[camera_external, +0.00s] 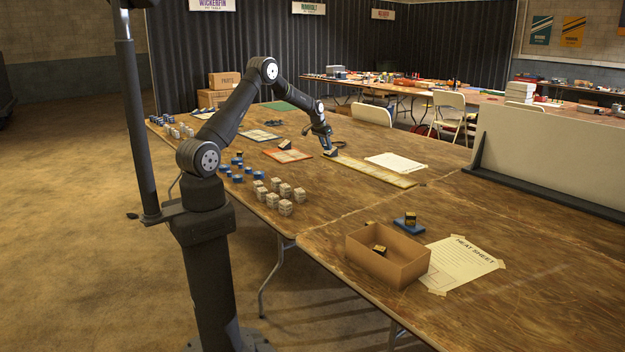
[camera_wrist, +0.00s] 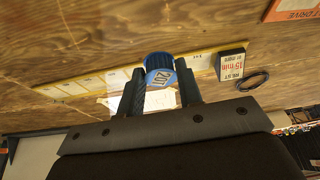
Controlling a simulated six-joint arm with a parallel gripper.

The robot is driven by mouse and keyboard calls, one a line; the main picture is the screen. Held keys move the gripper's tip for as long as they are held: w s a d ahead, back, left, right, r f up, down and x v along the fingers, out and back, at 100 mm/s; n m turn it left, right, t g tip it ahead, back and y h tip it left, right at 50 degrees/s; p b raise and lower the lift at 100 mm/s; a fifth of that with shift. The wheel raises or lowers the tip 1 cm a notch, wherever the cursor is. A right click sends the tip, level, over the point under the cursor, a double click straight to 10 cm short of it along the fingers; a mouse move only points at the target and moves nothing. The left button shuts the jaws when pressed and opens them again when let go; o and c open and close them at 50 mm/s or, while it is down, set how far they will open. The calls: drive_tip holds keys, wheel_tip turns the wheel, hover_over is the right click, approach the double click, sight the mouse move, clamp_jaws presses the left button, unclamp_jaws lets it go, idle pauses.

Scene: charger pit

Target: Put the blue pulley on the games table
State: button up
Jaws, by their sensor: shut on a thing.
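The blue pulley (camera_wrist: 160,68), with a pale label reading 20T, is between the two dark fingers of my gripper (camera_wrist: 160,88) in the wrist view. My gripper is shut on it, above the wooden table (camera_wrist: 60,50). In the external view my gripper (camera_external: 328,150) is low over the far part of the wooden table (camera_external: 350,215), near a long yellow strip; the pulley is too small to make out there. No label in view marks which table is the games table.
The yellow strip (camera_external: 370,172) and a white sheet (camera_external: 396,162) lie near my gripper. White blocks (camera_external: 285,207), a cardboard box (camera_external: 388,255) and a grey panel (camera_external: 550,150) stand nearer.

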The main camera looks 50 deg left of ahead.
drive_tip(key=s+a+n, duration=0.1)
drive_tip(key=s+a, duration=0.3)
drive_tip(key=a, duration=0.3)
drive_tip(key=s+a+n+y, duration=0.1)
drive_tip(key=s+a, duration=0.3)
drive_tip(key=a, duration=0.3)
drive_tip(key=s+a+n, duration=0.1)
drive_tip(key=s+a, duration=0.3)
drive_tip(key=a, duration=0.3)
drive_tip(key=n+y, duration=0.1)
drive_tip(key=n, duration=0.2)
hover_over(228, 159)
drive_tip(key=s+d, duration=0.1)
drive_tip(key=shift+g, duration=0.3)
drive_tip(key=f, duration=0.7)
drive_tip(key=shift+s, duration=0.2)
drive_tip(key=shift+f, duration=1.9)
drive_tip(key=shift+f, duration=0.15)
drive_tip(key=o, duration=1)
drive_tip(key=shift+c, duration=0.2)
drive_tip(key=v, duration=1.2)
drive_tip(key=shift+d, duration=0.2)
